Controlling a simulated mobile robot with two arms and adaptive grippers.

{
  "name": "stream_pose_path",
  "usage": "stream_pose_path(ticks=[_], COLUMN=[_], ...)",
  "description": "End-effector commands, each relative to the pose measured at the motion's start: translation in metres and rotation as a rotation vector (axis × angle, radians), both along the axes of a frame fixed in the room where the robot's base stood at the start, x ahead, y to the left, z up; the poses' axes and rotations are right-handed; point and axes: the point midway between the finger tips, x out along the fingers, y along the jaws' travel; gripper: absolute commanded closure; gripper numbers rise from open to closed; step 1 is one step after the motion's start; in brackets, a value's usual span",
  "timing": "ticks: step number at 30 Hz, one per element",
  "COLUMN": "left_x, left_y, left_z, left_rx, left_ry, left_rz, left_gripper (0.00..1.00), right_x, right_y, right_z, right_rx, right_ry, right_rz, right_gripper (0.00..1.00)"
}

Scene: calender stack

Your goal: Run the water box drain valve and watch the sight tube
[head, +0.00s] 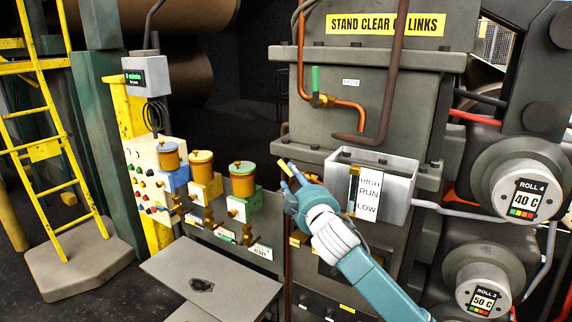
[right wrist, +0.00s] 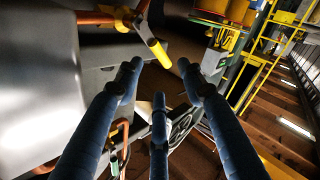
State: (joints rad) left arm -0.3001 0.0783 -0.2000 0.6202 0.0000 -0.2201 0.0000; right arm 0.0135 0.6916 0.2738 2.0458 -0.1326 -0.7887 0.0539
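The water box (head: 340,158) is a grey open-topped box on the front of the machine. A white plate (head: 369,194) marked HIGH, RUN, LOW hangs on its front. A narrow upright strip with a brass top, perhaps the sight tube (head: 353,189), runs along the plate's left edge; its water level cannot be made out. My right gripper (head: 291,182) is left of the box, with its fingers spread and empty. A yellow lever (right wrist: 156,51) on brass and copper fittings, perhaps the drain valve, lies just beyond the fingertips in the right wrist view. My left gripper is not in view.
A green-handled valve (head: 315,80) sits on a copper pipe above. Several lidded brass cups (head: 242,182) and a button panel (head: 148,190) stand to the left. Roll 4 (head: 526,194) and Roll 3 (head: 483,293) ends stick out at the right. A yellow ladder (head: 45,151) stands far left.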

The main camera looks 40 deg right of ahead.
Motion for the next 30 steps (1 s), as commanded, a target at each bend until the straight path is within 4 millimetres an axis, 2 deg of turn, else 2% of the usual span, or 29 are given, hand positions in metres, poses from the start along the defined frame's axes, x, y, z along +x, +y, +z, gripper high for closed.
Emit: stream_pose_path(ticks=[6,12,18,27,30], left_x=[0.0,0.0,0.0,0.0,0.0], left_y=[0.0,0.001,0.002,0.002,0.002], left_z=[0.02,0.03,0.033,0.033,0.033], left_rx=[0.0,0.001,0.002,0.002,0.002], left_ry=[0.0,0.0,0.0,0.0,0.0], left_rz=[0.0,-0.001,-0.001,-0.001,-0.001], left_gripper=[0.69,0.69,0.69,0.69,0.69], right_x=[0.039,0.066,0.079,0.08,0.08], right_y=[-0.021,-0.036,-0.042,-0.042,-0.042], right_z=[0.005,0.003,0.001,0.0,0.0], right_rx=[0.001,0.0,0.0,-0.001,-0.001], right_ry=[0.0,0.0,0.0,0.001,0.001], right_rz=[-0.004,-0.004,-0.002,-0.001,-0.001], right_gripper=[0.61,0.61,0.61,0.61,0.81])
